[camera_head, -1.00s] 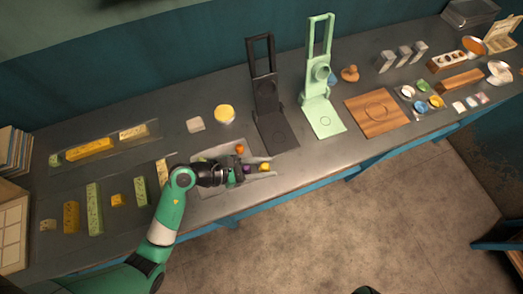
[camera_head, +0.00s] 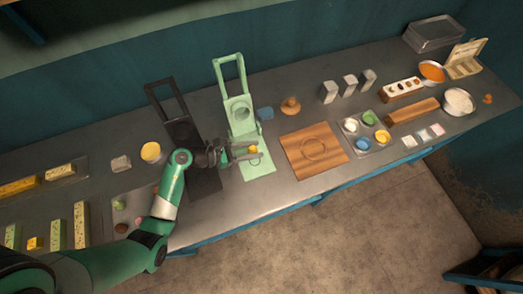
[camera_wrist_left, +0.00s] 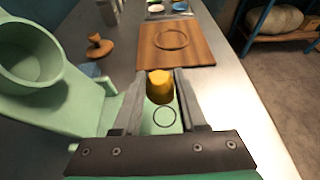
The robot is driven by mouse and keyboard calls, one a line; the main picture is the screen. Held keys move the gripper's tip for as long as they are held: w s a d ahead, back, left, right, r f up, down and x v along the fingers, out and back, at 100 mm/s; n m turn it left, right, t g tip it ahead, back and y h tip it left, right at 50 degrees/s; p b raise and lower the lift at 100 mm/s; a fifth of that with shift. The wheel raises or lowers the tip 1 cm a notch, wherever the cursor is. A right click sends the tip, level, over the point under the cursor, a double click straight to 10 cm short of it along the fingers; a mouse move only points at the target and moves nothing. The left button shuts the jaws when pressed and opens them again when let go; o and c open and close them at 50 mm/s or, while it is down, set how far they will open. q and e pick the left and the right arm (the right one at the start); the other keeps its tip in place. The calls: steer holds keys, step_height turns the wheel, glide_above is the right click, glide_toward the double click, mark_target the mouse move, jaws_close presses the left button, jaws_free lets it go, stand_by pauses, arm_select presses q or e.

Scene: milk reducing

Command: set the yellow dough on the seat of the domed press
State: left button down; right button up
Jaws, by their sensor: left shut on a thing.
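My left gripper (camera_head: 246,153) is shut on the yellow dough (camera_head: 253,149), a small rounded lump at its fingertips. In the left wrist view the dough (camera_wrist_left: 160,86) sits between the two grey fingers. The pale green press (camera_head: 238,112), with a round cup on its upright frame, stands under and behind the gripper. Its flat base plate (camera_head: 258,173) lies below the dough. In the left wrist view a dark ring (camera_wrist_left: 164,117) marks the plate, just nearer than the dough. The dough appears held above the plate; the exact gap is unclear. My right gripper is out of view.
A black press (camera_head: 182,130) stands left of the green one, partly behind my arm. A wooden board (camera_head: 325,165) with a ring lies to the right. A brown knobbed stamp (camera_head: 290,105) and a blue piece (camera_head: 265,113) stand behind. A grey tray (camera_head: 121,193) lies left.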

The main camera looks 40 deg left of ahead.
mark_target(254, 161)
arm_select(q)
steer(key=shift+w+f, duration=0.1)
steer(key=shift+w, duration=0.05)
step_height(254, 161, down, 5)
steer(key=b, duration=0.5)
steer(key=shift+d, duration=0.1)
steer(key=shift+f+b, duration=0.7)
steer(key=shift+b, duration=0.05)
steer(key=shift+f, duration=0.4)
stand_by(0.8)
steer(key=shift+c, duration=1.9)
jaws_free()
